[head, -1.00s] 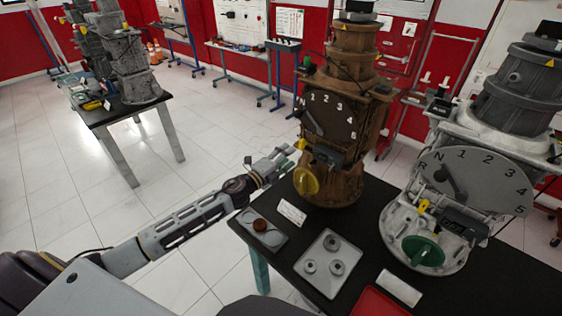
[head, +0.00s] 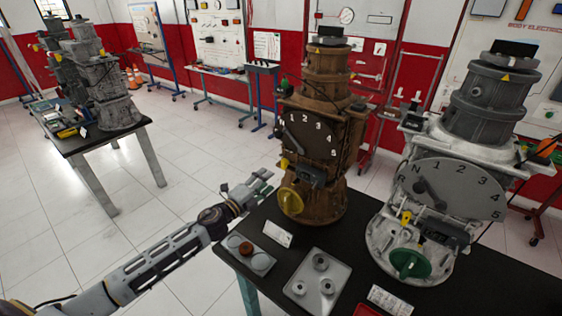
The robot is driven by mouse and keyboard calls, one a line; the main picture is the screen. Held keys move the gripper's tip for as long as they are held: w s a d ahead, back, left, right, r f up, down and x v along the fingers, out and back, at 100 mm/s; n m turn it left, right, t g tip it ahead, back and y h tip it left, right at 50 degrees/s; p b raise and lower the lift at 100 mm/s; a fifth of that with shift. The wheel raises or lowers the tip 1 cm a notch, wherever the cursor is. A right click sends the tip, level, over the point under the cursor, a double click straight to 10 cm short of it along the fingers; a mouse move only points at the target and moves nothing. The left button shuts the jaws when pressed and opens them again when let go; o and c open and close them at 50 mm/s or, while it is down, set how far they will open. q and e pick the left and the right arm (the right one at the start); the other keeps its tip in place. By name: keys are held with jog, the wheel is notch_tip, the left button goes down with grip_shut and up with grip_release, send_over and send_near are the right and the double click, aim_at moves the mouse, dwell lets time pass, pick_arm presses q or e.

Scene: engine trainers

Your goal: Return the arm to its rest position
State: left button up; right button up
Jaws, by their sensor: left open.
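My left arm comes in from the lower left. My left gripper (head: 254,190) is open and empty, just past the black table's left edge and left of the brown engine trainer (head: 322,140). My right gripper is not in view.
The black table (head: 273,278) also bears a grey trainer (head: 490,110) with a green knob (head: 410,264), a small tray (head: 232,248) with a brown piece, a square tray (head: 307,300) with grey rings, and white cards. Open floor lies left of the table.

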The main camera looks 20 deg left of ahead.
pick_arm(q)
jog(key=s+a+f+n+g+y, duration=0.2)
jog(key=s+f+n+g+y, duration=0.3)
jog(key=s+f+n+y, duration=0.6)
jog(key=s+d+f+n+g+h, duration=0.25)
jog(key=s+n+g, duration=0.2)
jog(key=s, duration=0.55)
jog(key=s+d+f+n+g+h, duration=0.25)
jog(key=s+n+g, duration=0.2)
jog(key=s, duration=0.55)
notch_tip(320, 180, down, 31)
jog(key=s, duration=0.2)
jog(key=s+a+f+g, duration=0.1)
jog(key=s+a+f, duration=0.1)
jog(key=s+f, duration=0.8)
jog(key=s+a+f+g, duration=0.1)
jog(key=s+a+f, duration=0.1)
jog(key=s+f, duration=0.8)
jog(key=s, duration=0.2)
jog(key=shift+s+a, duration=0.35)
jog(key=shift+a, duration=0.05)
